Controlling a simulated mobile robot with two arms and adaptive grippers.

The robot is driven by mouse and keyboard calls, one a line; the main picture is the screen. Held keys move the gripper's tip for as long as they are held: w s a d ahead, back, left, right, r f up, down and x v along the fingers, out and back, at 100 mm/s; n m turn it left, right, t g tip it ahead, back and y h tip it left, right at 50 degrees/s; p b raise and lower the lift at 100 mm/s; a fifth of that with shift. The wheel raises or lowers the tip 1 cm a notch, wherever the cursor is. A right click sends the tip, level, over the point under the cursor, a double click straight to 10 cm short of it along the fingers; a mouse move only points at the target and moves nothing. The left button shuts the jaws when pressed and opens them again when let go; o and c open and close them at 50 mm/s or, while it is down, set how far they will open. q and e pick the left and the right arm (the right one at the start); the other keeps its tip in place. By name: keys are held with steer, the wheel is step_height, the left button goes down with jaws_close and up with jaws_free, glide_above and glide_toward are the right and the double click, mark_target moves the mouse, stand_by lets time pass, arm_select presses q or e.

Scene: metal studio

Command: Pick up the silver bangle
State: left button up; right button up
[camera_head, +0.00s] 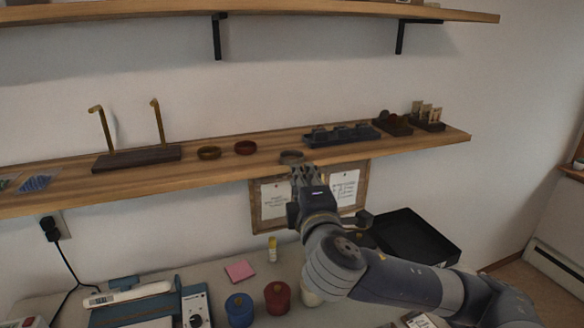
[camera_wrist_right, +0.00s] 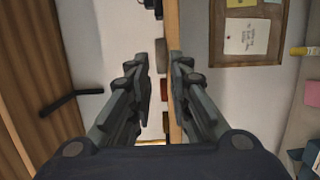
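The silver bangle (camera_head: 291,157) is a small dark grey ring lying near the front edge of the wooden wall shelf. My right gripper (camera_head: 298,170) is just in front of and below it at the shelf edge. In the right wrist view, the two fingers (camera_wrist_right: 160,75) are apart with a gap between them. The bangle (camera_wrist_right: 161,54) appears in that gap, beyond the fingertips; I cannot tell whether anything touches. My left gripper is not in view.
A red bangle (camera_head: 245,147) and a brown bangle (camera_head: 209,153) lie to the left on the shelf. A black tray (camera_head: 341,134) stands to the right. A corkboard (camera_head: 256,214) hangs below, and a second shelf (camera_head: 300,9) is above.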

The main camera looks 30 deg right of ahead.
mark_target(297, 163)
steer(key=p+x, duration=0.2)
steer(key=x, duration=0.3)
steer(key=shift+w, duration=0.1)
steer(key=shift+w+d, duration=0.15)
steer(key=shift+w, duration=0.3)
jaws_close()
